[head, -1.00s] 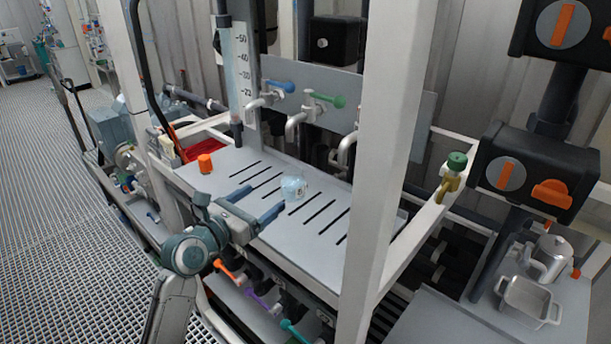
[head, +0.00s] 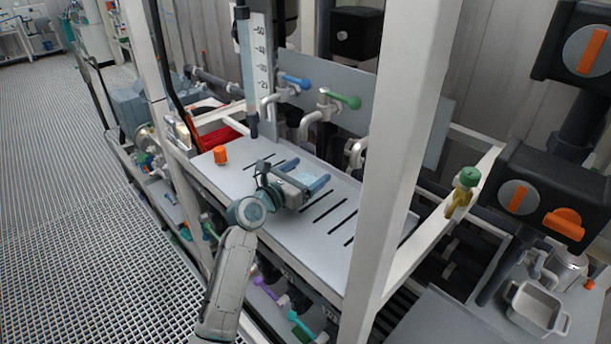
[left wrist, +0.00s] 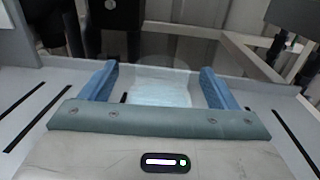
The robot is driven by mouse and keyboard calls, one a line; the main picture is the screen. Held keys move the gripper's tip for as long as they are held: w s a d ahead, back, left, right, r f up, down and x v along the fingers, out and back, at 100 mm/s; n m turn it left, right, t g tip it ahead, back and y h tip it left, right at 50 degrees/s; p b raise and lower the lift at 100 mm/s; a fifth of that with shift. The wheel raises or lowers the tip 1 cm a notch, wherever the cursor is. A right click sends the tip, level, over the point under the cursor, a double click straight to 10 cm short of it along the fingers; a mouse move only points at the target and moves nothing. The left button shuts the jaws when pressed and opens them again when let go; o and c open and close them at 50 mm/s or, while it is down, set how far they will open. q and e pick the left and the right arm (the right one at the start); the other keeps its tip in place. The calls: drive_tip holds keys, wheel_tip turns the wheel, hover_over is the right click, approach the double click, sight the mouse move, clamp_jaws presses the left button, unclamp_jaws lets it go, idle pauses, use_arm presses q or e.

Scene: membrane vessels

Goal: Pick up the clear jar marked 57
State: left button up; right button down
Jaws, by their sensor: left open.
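The clear jar (left wrist: 162,92) stands on the slotted grey shelf (head: 330,256) and shows between the two blue fingers in the left wrist view. No number can be read on it. In the head view only a pale bit of the jar (head: 301,177) shows, mostly hidden by my gripper. My left gripper (head: 308,176) is open and low over the shelf, with one finger on each side of the jar. Whether the fingers touch it I cannot tell. My right gripper is not in view.
An orange cap-like piece (head: 220,155) stands on the shelf to the left. Taps with blue (head: 296,82) and green (head: 345,101) handles hang over the back edge. A white upright post (head: 400,150) crosses the front right. The shelf's right part is clear.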

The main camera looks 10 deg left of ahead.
use_arm(q)
drive_tip(key=shift+x, duration=0.8)
drive_tip(key=shift+s, duration=0.1)
drive_tip(key=c, duration=1.1)
drive_tip(key=shift+c, duration=0.3)
